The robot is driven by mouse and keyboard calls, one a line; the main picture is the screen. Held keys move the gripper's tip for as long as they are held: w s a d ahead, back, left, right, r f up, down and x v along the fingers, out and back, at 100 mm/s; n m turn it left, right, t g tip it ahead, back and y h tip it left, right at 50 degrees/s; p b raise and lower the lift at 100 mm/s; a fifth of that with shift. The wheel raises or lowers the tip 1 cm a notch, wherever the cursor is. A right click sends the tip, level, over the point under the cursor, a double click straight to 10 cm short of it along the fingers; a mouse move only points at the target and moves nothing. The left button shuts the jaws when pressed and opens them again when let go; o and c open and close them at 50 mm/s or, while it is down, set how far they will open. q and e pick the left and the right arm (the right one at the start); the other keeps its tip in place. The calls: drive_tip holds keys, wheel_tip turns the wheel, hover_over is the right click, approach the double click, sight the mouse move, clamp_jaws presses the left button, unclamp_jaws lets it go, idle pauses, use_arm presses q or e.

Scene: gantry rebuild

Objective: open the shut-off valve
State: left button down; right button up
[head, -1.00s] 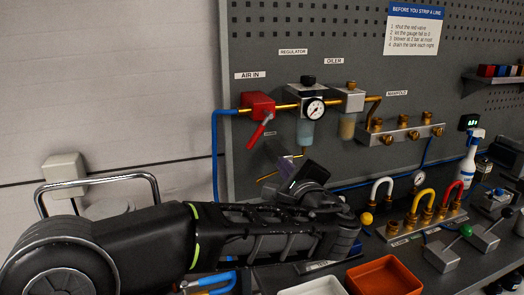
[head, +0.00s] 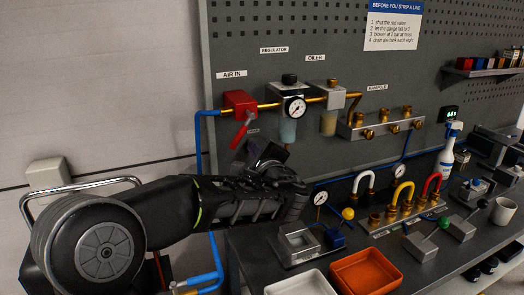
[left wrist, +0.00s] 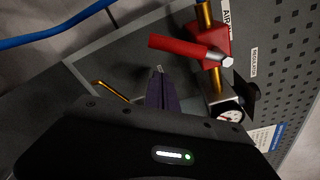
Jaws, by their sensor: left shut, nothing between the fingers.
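The shut-off valve is a red block (head: 239,102) on the brass pipe under the AIR IN label. Its red lever (head: 241,133) hangs down, slanting to the left. In the left wrist view the lever (left wrist: 180,46) and the red valve body (left wrist: 216,48) show at upper centre and right. My left gripper (head: 256,150) is just below and right of the lever in the head view. In the left wrist view its dark fingers (left wrist: 158,80) are together and empty, with a visible gap in the picture between their tips and the lever. My right gripper is out of view.
A regulator with a gauge (head: 295,107) and an oiler (head: 335,97) sit right of the valve. A blue hose (head: 199,150) runs down at left. On the bench are a metal fixture (head: 297,243), an orange tray (head: 366,272) and a white tray (head: 300,284).

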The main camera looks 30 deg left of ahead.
use_arm(q)
drive_tip(key=s+r, duration=0.2)
drive_tip(key=shift+s+a+p, duration=0.3)
drive_tip(key=shift+a+p, duration=0.05)
drive_tip(key=shift+s+a+r+m, duration=0.2)
drive_tip(key=shift+s+r+m, duration=0.1)
drive_tip(key=shift+m, duration=0.2)
idle(0.4)
drive_tip(key=shift+s+a+r+m+g+p, duration=0.3)
drive_tip(key=shift+s+r+m+p, duration=0.3)
drive_tip(key=shift+m, duration=0.45)
drive_tip(key=shift+s+a+r+m+g+p, duration=0.25)
drive_tip(key=shift+s+a+r+m, duration=0.2)
drive_tip(key=shift+r+m, duration=0.55)
drive_tip(key=shift+s+a+r+m+g+p, duration=0.3)
drive_tip(key=shift+s+r+m+p, duration=0.2)
drive_tip(key=shift+m, duration=0.65)
drive_tip(key=shift+r, duration=0.15)
